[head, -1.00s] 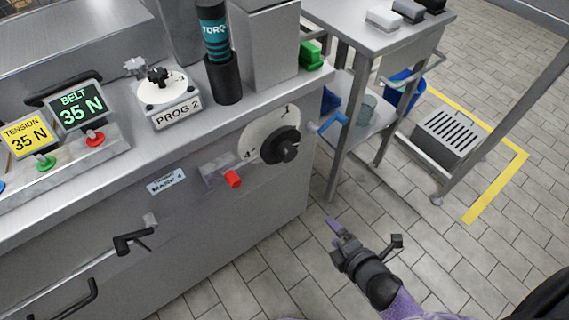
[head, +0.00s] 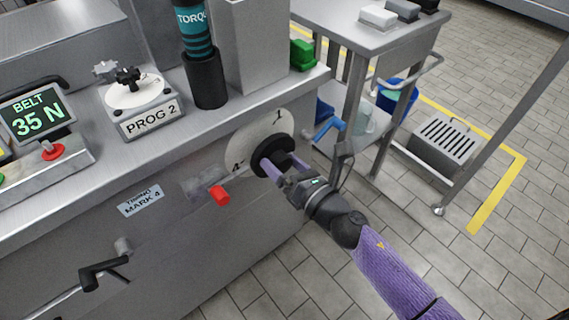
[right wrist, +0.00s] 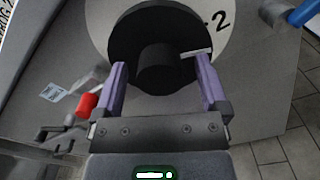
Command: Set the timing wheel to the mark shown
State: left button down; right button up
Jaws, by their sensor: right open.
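The timing wheel is a black knob (head: 264,147) with a round hub (right wrist: 157,68), on a white dial (head: 250,125) on the cabinet front. Marks 1 and 4 show in the head view; mark 2 (right wrist: 221,21) shows in the right wrist view. A pale bar (right wrist: 196,53) at the wheel's edge lies towards the 2, partly behind a finger. A label (head: 140,200) reads "TIMING MARK 4". My right gripper (head: 281,165) is open, its purple fingers on either side of the hub, with gaps visible in the wrist view (right wrist: 160,70). My left gripper is not in view.
A red knob (head: 219,195) sits just left of the dial, and a blue handle (head: 328,130) just right. A black crank (head: 103,272) projects lower left. A steel cart (head: 375,45) stands to the right. Open tiled floor lies below right.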

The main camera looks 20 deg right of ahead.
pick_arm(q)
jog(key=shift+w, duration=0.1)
pick_arm(e)
jog(key=c, duration=0.4)
grip_shut()
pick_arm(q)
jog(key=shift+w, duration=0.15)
